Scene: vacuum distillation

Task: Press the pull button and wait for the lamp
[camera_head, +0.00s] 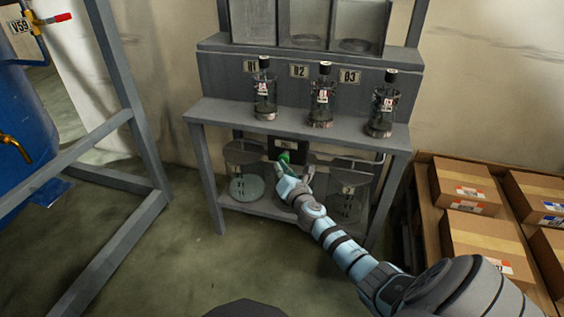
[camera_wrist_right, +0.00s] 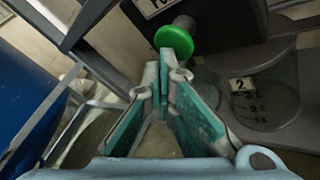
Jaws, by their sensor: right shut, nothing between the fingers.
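The green button (camera_head: 284,155) sits on a dark box (camera_head: 298,148) with a small label, under the shelf of the grey rack. In the right wrist view the round green button (camera_wrist_right: 175,42) stands out on a stem from the box. My right gripper (camera_head: 283,170) is at the button, its fingers shut and empty. In the right wrist view the fingertips (camera_wrist_right: 166,62) overlap the lower edge of the button; I cannot tell whether they touch or press it. I cannot make out a separate lamp. My left gripper is not in view.
Bottles stand on the upper shelf (camera_head: 220,110) under labels. Round glass vessels (camera_head: 245,187) stand on the lower shelf beside my arm. A blue tank (camera_head: 25,130) and grey frame are left; cardboard boxes (camera_head: 465,190) are right. The floor in front is clear.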

